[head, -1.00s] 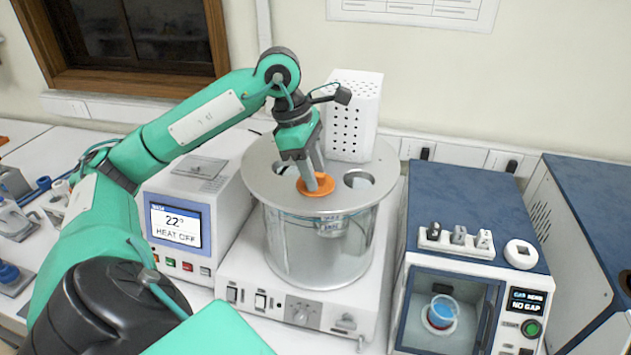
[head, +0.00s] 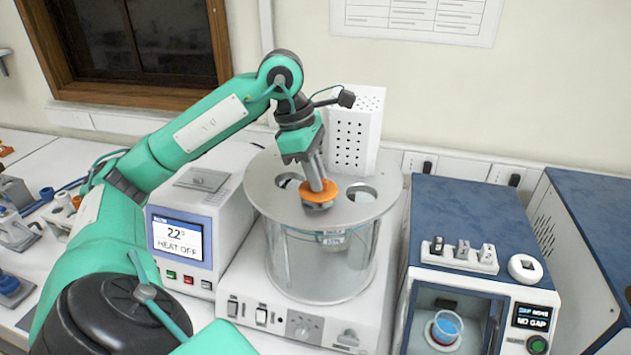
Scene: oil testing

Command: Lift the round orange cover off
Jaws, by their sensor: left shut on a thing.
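The round orange cover (head: 320,194) is at the top of the clear cylindrical bath (head: 322,262), above its grey metal lid (head: 272,199). My left gripper (head: 320,182) points down and is shut on the cover. A grey metal part shows directly under the cover, and the cover appears raised a little above the lid. The opening beneath it is hidden. My right gripper is out of the picture.
The lid has open holes on both sides of the cover. A perforated white box (head: 357,130) stands behind. A heater unit with a screen (head: 178,238) is at left, and a blue-topped tester (head: 470,230) holding a beaker (head: 446,327) is at right.

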